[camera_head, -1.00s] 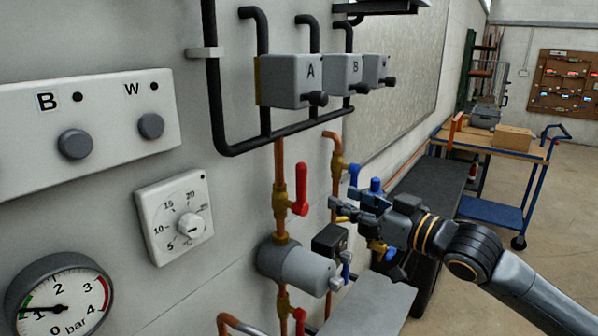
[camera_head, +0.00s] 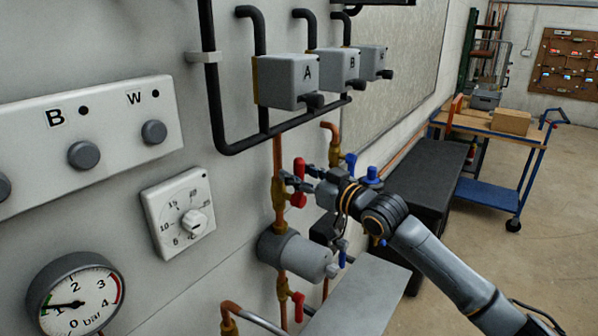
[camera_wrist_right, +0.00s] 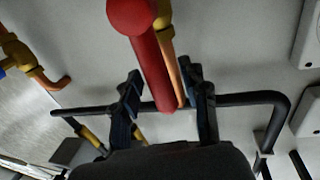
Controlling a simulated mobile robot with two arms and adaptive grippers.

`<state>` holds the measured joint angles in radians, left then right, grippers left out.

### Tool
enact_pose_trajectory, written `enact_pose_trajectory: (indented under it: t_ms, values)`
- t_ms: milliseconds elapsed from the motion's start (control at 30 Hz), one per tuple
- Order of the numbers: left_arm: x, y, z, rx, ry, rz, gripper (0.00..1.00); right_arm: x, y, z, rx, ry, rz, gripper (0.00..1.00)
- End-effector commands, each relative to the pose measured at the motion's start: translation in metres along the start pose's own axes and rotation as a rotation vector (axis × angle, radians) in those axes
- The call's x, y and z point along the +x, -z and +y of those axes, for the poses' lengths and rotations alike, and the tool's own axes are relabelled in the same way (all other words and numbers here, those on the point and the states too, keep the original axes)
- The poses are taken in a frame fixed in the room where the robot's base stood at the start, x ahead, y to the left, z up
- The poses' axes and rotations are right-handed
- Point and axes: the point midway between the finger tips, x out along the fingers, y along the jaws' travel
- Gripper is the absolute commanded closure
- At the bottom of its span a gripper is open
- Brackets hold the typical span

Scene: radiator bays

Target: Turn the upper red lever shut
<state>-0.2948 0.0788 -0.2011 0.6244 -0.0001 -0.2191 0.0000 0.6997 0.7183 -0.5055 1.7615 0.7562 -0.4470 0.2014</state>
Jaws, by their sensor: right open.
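The upper red lever (camera_head: 299,170) stands upright on a brass valve on the copper pipe, above the grey pump. My right gripper (camera_head: 297,184) is at this lever, in front of its middle. In the right wrist view the red lever (camera_wrist_right: 150,60) reaches down between the two open dark fingers (camera_wrist_right: 165,98), with a gap showing on each side. Its far end lies close to the gripper body. I cannot tell whether a finger touches it. A lower red lever (camera_head: 298,306) sits below the pump. My left gripper is out of view.
The grey pump (camera_head: 296,258) is just below the gripper. A blue lever (camera_head: 351,162) on the neighbouring pipe is close behind it. Boxes A (camera_head: 288,82) and B (camera_head: 338,70) hang above. A grey bench (camera_head: 362,296) is below.

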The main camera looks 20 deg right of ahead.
Motion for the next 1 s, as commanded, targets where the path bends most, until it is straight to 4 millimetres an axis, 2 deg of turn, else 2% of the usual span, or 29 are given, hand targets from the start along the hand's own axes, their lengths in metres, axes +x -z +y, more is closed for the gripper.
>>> enact_pose_trajectory:
  t_ms: [167, 400, 767, 1000]
  values:
    - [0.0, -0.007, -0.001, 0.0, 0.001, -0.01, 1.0, 0.0, 0.0, 0.0, 0.0, 0.0, 0.0, 0.56]
    - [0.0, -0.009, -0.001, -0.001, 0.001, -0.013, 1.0, 0.0, 0.0, 0.0, 0.0, 0.0, 0.0, 1.0]
    - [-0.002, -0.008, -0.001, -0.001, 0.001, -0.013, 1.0, 0.0, 0.0, 0.0, 0.012, 0.0, -0.003, 1.0]
    - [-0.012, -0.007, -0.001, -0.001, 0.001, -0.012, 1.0, 0.005, 0.001, 0.005, 0.104, 0.001, -0.022, 1.0]
